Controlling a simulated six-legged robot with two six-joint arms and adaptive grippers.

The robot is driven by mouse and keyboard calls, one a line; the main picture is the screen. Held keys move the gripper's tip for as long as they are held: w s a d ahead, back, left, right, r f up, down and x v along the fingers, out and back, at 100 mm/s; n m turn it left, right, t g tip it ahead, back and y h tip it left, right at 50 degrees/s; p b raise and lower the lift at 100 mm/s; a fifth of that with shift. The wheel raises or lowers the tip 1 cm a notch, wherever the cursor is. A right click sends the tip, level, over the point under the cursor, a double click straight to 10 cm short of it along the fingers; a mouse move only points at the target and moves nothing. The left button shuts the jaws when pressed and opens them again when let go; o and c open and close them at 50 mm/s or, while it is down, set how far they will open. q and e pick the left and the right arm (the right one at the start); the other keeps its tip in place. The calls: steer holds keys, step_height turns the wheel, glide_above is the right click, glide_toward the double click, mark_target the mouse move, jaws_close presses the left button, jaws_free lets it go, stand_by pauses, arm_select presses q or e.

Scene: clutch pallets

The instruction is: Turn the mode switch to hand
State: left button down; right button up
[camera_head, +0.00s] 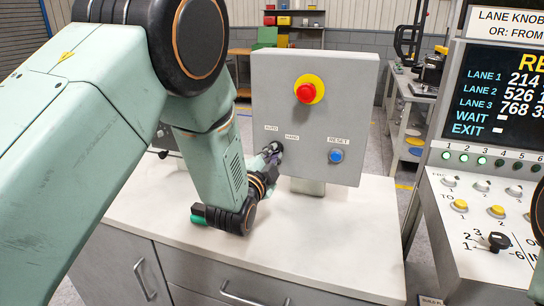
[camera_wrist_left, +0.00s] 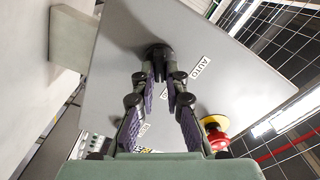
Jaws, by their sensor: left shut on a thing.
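The grey control box (camera_head: 330,80) stands on a white-topped cabinet. Its mode switch, a small black knob (camera_head: 278,147), sits on the front face below the AUTO (camera_head: 271,128) and HAND (camera_head: 292,136) labels. My left gripper (camera_head: 271,153) reaches the knob from the left and is shut on it. In the wrist view the fingers of my left gripper (camera_wrist_left: 162,78) close around the dark knob (camera_wrist_left: 158,52), near the AUTO label (camera_wrist_left: 201,67). The fingers partly cover the knob, so I cannot tell which label it points to.
A red emergency button (camera_head: 306,92) on a yellow ring sits above the switch. A blue RESET button (camera_head: 336,156) is to its right. A lane console (camera_head: 480,215) stands at the right.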

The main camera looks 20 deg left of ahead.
arm_select(q)
steer(key=shift+w+r, duration=0.1)
steer(key=shift+r, duration=0.15)
steer(key=c, duration=1.7)
jaws_free()
steer(key=o, duration=0.3)
steer(key=shift+w+a+f, duration=0.1)
steer(key=shift+w+f, duration=0.05)
steer(key=shift+f, duration=0.1)
steer(key=s, duration=1.2)
steer(key=shift+s+a, duration=0.1)
steer(key=shift+a, duration=0.05)
